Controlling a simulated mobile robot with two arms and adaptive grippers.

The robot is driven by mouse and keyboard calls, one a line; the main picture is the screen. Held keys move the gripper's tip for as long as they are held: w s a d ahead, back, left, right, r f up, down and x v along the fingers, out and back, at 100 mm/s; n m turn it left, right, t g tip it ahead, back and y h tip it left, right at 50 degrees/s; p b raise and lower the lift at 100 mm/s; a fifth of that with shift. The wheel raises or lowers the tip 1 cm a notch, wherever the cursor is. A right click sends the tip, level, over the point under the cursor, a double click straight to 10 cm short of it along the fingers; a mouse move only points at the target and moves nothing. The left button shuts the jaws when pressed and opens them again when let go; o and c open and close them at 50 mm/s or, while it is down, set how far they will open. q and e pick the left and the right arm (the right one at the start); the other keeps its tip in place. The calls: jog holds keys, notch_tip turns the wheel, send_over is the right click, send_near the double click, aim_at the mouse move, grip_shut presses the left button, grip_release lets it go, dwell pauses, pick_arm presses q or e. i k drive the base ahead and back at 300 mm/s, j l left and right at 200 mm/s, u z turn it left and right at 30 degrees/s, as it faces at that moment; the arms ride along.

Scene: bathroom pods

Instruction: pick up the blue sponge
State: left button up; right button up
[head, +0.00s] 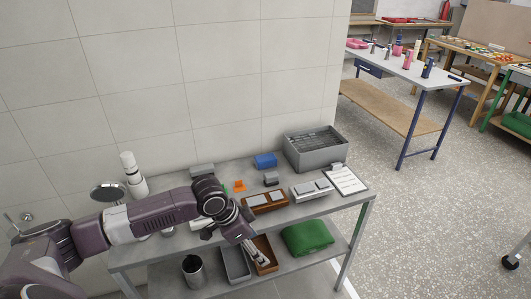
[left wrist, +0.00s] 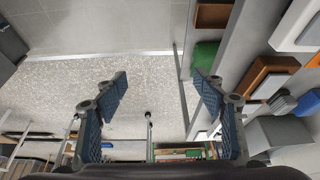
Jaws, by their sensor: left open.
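The blue sponge (head: 265,160) lies on the top of the grey table (head: 350,204), toward the back by the wall, just left of a large grey crate. A blue block that looks like the sponge shows at the right edge of the left wrist view (left wrist: 307,102). My left gripper (head: 262,256) is at the table's front side, pointing down, well apart from the sponge. In the left wrist view its two fingers (left wrist: 162,92) are spread wide with nothing between them. My right gripper is not in view.
The grey crate (head: 315,152), a brown tray (head: 265,203), a grey tray (head: 311,190) and a clipboard (head: 345,181) crowd the tabletop. An orange item (head: 239,186) lies left of the sponge. The lower shelf holds a green bundle (head: 307,237). The tiled wall stands close behind.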

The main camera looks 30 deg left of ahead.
aim_at(267, 160)
jog(key=i+j, duration=1.2)
jog(key=i, duration=0.25)
